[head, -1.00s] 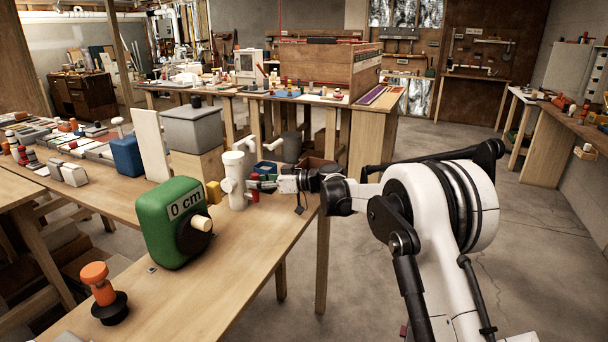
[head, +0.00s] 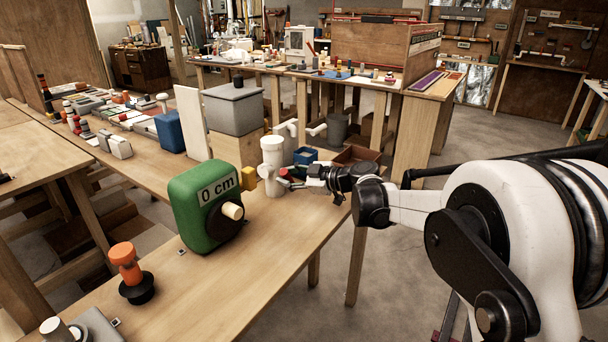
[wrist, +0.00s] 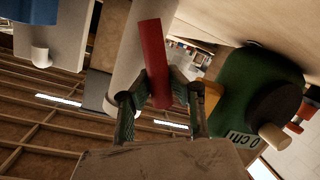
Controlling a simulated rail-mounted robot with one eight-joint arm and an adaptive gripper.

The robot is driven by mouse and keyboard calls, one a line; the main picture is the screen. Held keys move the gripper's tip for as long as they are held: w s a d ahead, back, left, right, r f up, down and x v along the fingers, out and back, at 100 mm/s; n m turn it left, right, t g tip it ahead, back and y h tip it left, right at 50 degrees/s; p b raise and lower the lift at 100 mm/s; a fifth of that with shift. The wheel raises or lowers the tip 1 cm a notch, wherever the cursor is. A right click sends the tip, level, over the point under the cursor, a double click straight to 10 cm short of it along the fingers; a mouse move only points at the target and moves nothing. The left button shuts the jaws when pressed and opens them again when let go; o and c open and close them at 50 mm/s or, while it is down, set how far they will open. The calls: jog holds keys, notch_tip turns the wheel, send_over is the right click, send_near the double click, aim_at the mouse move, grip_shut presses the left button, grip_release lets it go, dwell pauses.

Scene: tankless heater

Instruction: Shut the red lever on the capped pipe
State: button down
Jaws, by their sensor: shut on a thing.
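The white capped pipe (head: 272,168) stands upright at the bench's far right edge. It also shows in the wrist view (wrist: 128,60). The red lever (wrist: 152,50) slants across the front of the pipe in the wrist view. In the head view a small red part of the lever (head: 284,173) shows at the pipe's right side. My gripper (head: 294,182) is beside the pipe on its right. In the wrist view my gripper (wrist: 158,83) is shut on the red lever, with one green finger on each side. The lever's exact angle is hard to read.
A green box marked "0 cm" (head: 190,205) stands left of the pipe, with a yellow block (head: 248,179) between. A grey box on a wooden block (head: 234,110) is behind. A blue bin (head: 306,155) sits near my gripper.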

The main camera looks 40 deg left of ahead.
dwell(0.4)
jog(key=c, duration=1.5)
grip_release()
jog(key=shift+c, duration=0.2)
jog(key=shift+d, duration=0.15)
jog(key=v, duration=1.2)
